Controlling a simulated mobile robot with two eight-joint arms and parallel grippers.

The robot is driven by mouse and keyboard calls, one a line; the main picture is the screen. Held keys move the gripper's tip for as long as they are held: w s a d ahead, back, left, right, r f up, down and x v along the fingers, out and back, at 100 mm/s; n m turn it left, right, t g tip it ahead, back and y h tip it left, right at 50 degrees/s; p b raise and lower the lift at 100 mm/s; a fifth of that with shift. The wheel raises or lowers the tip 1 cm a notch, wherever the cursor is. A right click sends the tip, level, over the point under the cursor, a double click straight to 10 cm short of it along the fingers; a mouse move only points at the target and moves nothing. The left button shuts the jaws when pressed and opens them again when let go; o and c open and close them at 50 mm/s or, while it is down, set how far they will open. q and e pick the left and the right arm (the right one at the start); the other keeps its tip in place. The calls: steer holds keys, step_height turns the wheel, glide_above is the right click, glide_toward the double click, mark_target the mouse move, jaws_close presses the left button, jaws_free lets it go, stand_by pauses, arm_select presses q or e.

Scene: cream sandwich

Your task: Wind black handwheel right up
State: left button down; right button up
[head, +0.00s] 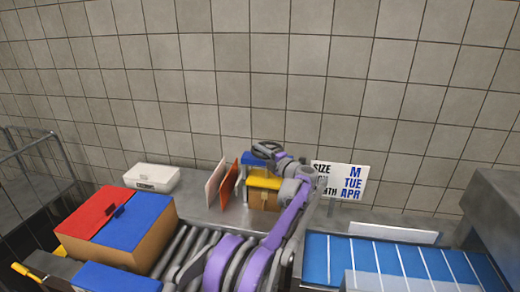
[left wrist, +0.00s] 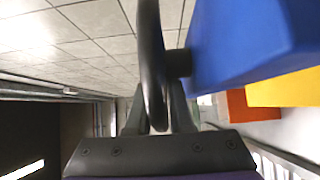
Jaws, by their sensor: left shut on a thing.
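The black handwheel (left wrist: 152,60) stands edge-on in the left wrist view, its short hub meeting the side of a blue block (left wrist: 250,40). My left gripper (left wrist: 158,122) is shut on the handwheel's rim. In the head view the handwheel (head: 264,148) is small and dark beside the blue block (head: 247,158), and my left gripper (head: 277,157) covers part of it. The wheel's turn angle cannot be told. My right gripper is in neither view.
A red-and-blue-topped carton (head: 150,245) is at left, near a white box (head: 152,178). A sign (head: 340,181) stands at right, behind a blue slatted surface (head: 400,262).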

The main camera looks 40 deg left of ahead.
arm_select(q)
steer(key=shift+d+n+g+p, duration=0.2)
steer(key=shift+n+g+p, duration=0.45)
steer(key=shift+g, duration=0.5)
steer(key=shift+d+n+g+p, duration=0.15)
steer(key=shift+n+g+p, duration=0.3)
steer(key=shift+n+g, duration=0.55)
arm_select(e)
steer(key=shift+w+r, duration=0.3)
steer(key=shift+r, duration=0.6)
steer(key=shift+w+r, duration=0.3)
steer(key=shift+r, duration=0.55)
arm_select(q)
steer(key=shift+s, duration=0.1)
steer(key=c, duration=1.1)
jaws_free()
steer(key=shift+r, duration=0.1)
